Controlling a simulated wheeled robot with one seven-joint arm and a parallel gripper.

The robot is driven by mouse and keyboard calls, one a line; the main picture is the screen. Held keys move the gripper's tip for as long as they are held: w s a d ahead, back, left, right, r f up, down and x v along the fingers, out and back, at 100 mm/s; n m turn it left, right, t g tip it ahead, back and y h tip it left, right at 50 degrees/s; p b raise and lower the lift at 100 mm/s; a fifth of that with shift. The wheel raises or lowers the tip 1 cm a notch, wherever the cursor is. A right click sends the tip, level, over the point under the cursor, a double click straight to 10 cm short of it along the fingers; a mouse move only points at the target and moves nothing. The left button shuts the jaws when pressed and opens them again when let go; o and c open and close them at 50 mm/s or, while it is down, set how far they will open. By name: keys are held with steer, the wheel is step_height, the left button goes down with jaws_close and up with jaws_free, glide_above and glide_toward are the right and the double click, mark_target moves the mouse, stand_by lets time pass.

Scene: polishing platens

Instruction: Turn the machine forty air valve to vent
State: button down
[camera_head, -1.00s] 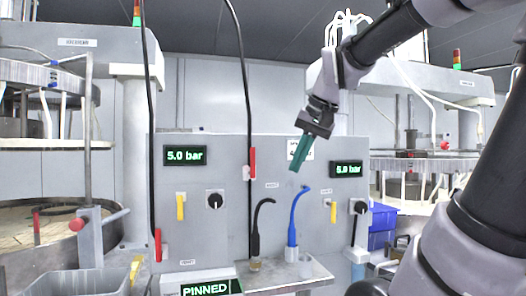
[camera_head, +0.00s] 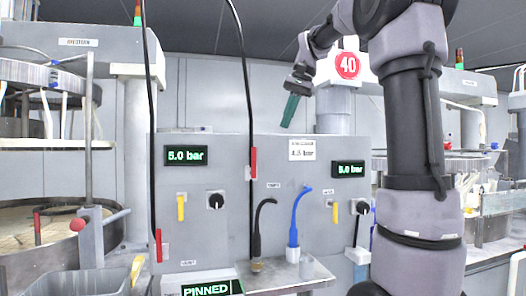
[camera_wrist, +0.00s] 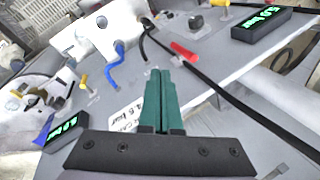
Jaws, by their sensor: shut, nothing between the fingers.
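A round red sign reading 40 (camera_head: 347,66) marks the machine at the back right. The grey air panel (camera_head: 225,250) stands before me. Its right side has a yellow lever (camera_head: 335,212), pointing down, and a black knob (camera_head: 362,207) beside a pressure display (camera_head: 348,170). The left side has another yellow lever (camera_head: 181,208), also down, and a black knob (camera_head: 215,201).
Red levers (camera_head: 253,163) (camera_head: 158,245) sit on black hoses. A black hose (camera_head: 262,225) and a blue hose (camera_head: 295,215) rise from the shelf. A white placard (camera_head: 302,149) is on the panel. A PINNED display (camera_head: 212,288) is below. My arm covers the right side.

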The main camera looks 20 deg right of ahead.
glide_toward(254, 163)
step_height(254, 163, down, 6)
steer(key=s+d, duration=0.1)
steer(key=d, duration=0.2)
steer(key=shift+w+a+r, duration=0.2)
steer(key=shift+w+a, duration=0.35)
steer(key=shift+a, duration=0.3)
steer(key=shift+w+a+r, duration=0.2)
steer(key=shift+w+a, duration=0.3)
steer(key=shift+a, duration=0.3)
